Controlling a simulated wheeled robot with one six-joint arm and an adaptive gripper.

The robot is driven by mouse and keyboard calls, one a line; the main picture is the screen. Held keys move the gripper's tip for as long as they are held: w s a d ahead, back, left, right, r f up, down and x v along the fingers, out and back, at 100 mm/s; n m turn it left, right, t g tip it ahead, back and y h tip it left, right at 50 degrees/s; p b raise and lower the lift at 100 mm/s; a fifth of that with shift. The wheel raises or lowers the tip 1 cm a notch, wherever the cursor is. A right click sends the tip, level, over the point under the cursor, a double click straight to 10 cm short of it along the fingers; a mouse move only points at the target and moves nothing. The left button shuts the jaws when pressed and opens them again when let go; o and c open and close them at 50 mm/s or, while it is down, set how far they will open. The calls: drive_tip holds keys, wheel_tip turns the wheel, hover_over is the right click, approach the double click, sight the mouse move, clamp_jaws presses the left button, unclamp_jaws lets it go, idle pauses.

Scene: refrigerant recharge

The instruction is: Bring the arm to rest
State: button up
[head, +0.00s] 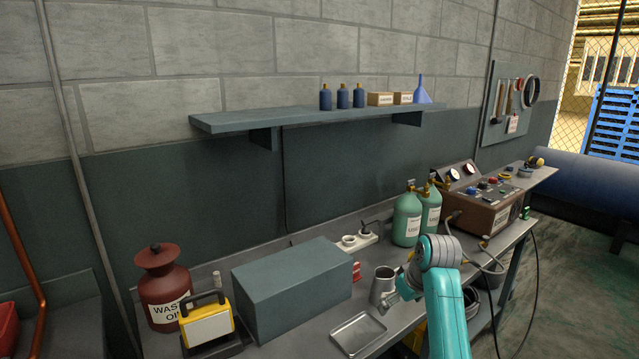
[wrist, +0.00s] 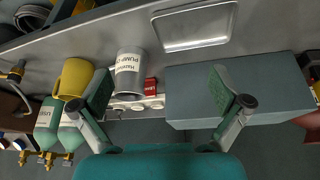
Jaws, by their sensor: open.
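My teal arm reaches over the bench from the lower right in the head view. My gripper (head: 402,286) is at the arm's end, close to a metal cup (head: 382,282); the gap between them is hard to judge there. In the wrist view my gripper (wrist: 165,103) has its two fingers spread wide apart with nothing held between them. The labelled metal cup (wrist: 129,74) stands toward the left finger, and a grey box (wrist: 190,90) lies behind the right finger.
A shallow tray (head: 358,333) lies at the bench's front. Green cylinders (head: 407,218), a gauge machine (head: 485,200), a power strip (head: 352,241) and a waste oil can (head: 164,290) stand on the bench (head: 322,323). A yellow object (wrist: 74,78) is beside the cup. A shelf (head: 300,116) hangs above.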

drive_tip(key=s+f+m+t, duration=0.1)
drive_tip(key=s+f, duration=0.3)
drive_tip(key=f, duration=0.3)
drive_tip(key=s+a+f+t, duration=0.1)
drive_tip(key=s+f, duration=0.2)
drive_tip(key=f, duration=0.3)
drive_tip(key=s+f+m, duration=0.1)
drive_tip(key=s+f, duration=0.3)
drive_tip(key=f, duration=0.3)
drive_tip(key=s+f+m+t+h, duration=0.15)
drive_tip(key=s+f, duration=0.25)
drive_tip(key=s, duration=0.5)
drive_tip(key=s+f+n+t, duration=0.15)
drive_tip(key=s+f, duration=0.25)
drive_tip(key=s, duration=0.4)
drive_tip(key=s+r+m+t, duration=0.2)
drive_tip(key=s+r+t, duration=0.15)
drive_tip(key=s, duration=1.55)
drive_tip(key=s+r+t, duration=0.2)
drive_tip(key=s+r, duration=1.3)
drive_tip(key=r, duration=0.1)
drive_tip(key=shift+s+a+r+m, duration=0.15)
drive_tip(key=shift+a+r+m, duration=0.05)
drive_tip(key=shift+a+m, duration=0.15)
